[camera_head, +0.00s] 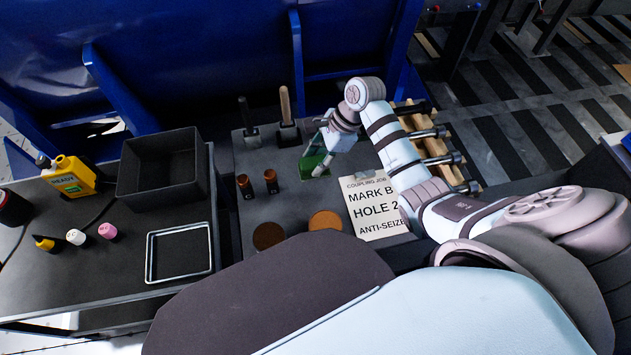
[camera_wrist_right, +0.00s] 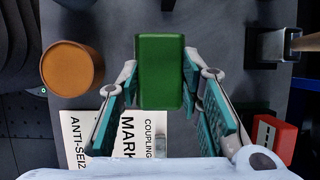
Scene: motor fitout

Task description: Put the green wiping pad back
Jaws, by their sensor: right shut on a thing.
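The green wiping pad (camera_head: 312,164) is in my right gripper (camera_head: 322,162), over the grey work surface behind the job card. In the right wrist view the green block (camera_wrist_right: 160,72) stands between the fingertips of the right gripper (camera_wrist_right: 161,82), with one finger against each long side. The right gripper is shut on it. I cannot tell whether the pad's underside touches the surface. My left gripper does not show.
A white job card (camera_head: 375,207) lies in front of the pad, beside an orange disc (camera_head: 325,221) and a dark brown disc (camera_head: 268,236). Two small brown bottles (camera_head: 271,181) stand left. Upright handles in holders (camera_head: 287,133) stand behind. A red box (camera_wrist_right: 268,138) is close by.

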